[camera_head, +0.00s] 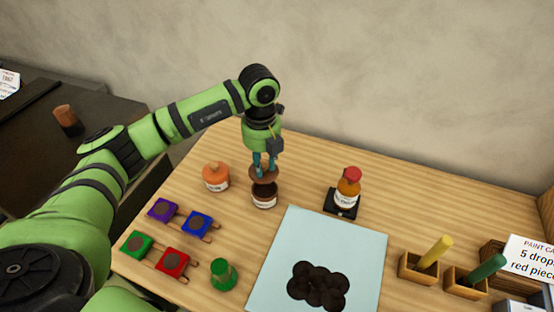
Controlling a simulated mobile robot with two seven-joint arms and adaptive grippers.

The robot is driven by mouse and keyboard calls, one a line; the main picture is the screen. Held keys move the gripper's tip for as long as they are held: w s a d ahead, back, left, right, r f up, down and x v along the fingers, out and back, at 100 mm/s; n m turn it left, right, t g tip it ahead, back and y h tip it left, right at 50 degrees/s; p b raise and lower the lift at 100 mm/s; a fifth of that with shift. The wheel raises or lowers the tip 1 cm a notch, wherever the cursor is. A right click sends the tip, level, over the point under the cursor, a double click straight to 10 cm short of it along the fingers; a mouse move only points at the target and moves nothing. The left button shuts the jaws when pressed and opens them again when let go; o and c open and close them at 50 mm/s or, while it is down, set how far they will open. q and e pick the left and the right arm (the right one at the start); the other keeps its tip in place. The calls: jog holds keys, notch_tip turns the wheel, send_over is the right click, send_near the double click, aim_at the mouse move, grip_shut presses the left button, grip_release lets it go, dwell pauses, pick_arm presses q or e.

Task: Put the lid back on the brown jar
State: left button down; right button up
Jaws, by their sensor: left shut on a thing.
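The brown jar (264,198) stands upright on the wooden table, with a pale label on its front. A round brown lid (265,173) is held above the jar's mouth and looks apart from it. My left gripper (264,165) points down and is shut on the lid, with its fingers at the lid's top. The jar's dark opening shows partly below the lid. My right gripper is not in view.
An orange jar (215,177) stands close on the left.

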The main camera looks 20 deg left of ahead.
pick_arm(q)
notch_tip(320, 180, down, 2)
jog(key=shift+s+f+b, duration=0.1)
jog(key=shift+f+b, duration=0.1)
jog(key=shift+b, duration=0.5)
notch_tip(320, 180, down, 2)
jog(key=shift+f+b, duration=0.25)
jog(key=shift+b, duration=0.6)
jog(key=shift+f+b, duration=0.4)
jog(key=shift+f, duration=0.2)
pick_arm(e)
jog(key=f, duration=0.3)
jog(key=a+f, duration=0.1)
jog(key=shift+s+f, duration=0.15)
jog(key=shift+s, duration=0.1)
pick_arm(q)
jog(key=shift+f+b, duration=0.15)
jog(key=shift+b, duration=0.3)
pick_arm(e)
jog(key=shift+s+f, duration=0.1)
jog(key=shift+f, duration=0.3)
pick_arm(q)
jog(key=c, duration=0.9)
grip_release()
